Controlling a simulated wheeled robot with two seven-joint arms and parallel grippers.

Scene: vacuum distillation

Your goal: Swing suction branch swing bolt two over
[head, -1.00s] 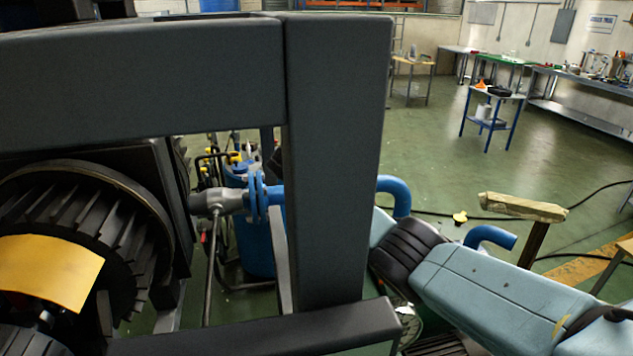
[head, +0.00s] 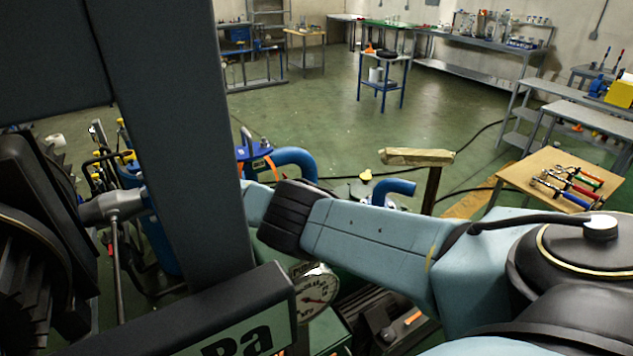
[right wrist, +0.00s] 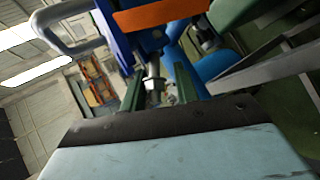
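The blue suction pipework (head: 292,158) stands behind the dark frame post in the head view, with an orange-marked part beside it. In the right wrist view a blue fitting (right wrist: 120,38) with an orange plate (right wrist: 160,15) fills the upper middle. A metal bolt with a nut (right wrist: 153,84), apparently a swing bolt, stands below it. My right gripper (right wrist: 160,78) has its two dark green fingers apart, one on each side of the bolt; I cannot tell whether either touches it. In the head view the post hides this gripper. My left gripper is out of view.
A dark frame (head: 180,130) blocks much of the left. A dial gauge (head: 315,290) sits below my right arm. A wood-topped post (head: 418,157) stands beyond the arm. A table with several hand tools (head: 570,180) is at right. Open floor lies behind.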

